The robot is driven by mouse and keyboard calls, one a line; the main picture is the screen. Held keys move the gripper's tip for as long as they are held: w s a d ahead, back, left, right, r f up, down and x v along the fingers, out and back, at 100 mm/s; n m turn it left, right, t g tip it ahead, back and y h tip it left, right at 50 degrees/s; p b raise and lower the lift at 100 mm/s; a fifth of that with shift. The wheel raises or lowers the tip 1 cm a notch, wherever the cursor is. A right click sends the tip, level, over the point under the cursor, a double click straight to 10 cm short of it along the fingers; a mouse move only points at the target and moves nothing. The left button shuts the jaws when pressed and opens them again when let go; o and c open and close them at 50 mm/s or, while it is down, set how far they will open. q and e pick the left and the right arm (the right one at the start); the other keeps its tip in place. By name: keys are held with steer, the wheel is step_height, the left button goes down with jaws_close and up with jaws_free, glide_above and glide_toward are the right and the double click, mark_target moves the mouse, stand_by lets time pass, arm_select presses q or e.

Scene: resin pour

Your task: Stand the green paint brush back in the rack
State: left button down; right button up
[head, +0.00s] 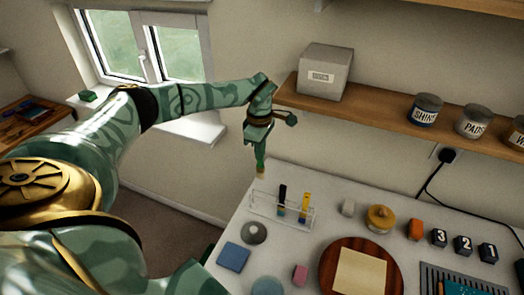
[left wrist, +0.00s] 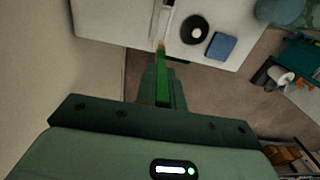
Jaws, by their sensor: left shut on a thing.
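The green paint brush (head: 260,165) hangs bristles down from my left gripper (head: 260,143), which is shut on it. It also shows in the left wrist view (left wrist: 162,84), pointing away from the jaws. The clear rack (head: 265,210) stands on the white table. It holds a black brush (head: 281,200) and a yellow brush (head: 304,206), both upright. In the head view the green brush's tip shows just above the rack's left end, apart from it; the exact height is hard to tell. My right gripper is not in view.
A grey disc (head: 254,233) and a blue square (head: 233,257) lie in front of the rack. A wooden shelf (head: 390,123) with a box (head: 325,72) and cans runs behind, above the table.

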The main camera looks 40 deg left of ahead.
mark_target(260, 167)
arm_select(q)
step_height(260, 167, down, 6)
steer(key=b, duration=0.5)
steer(key=shift+r, duration=0.2)
steer(key=shift+f+b, duration=2.55)
steer(key=shift+f, duration=2.4)
steer(key=c, duration=0.9)
jaws_free()
steer(key=shift+r, duration=0.1)
step_height(260, 167, up, 8)
steer(key=p, duration=0.7)
steer(key=shift+p, duration=0.3)
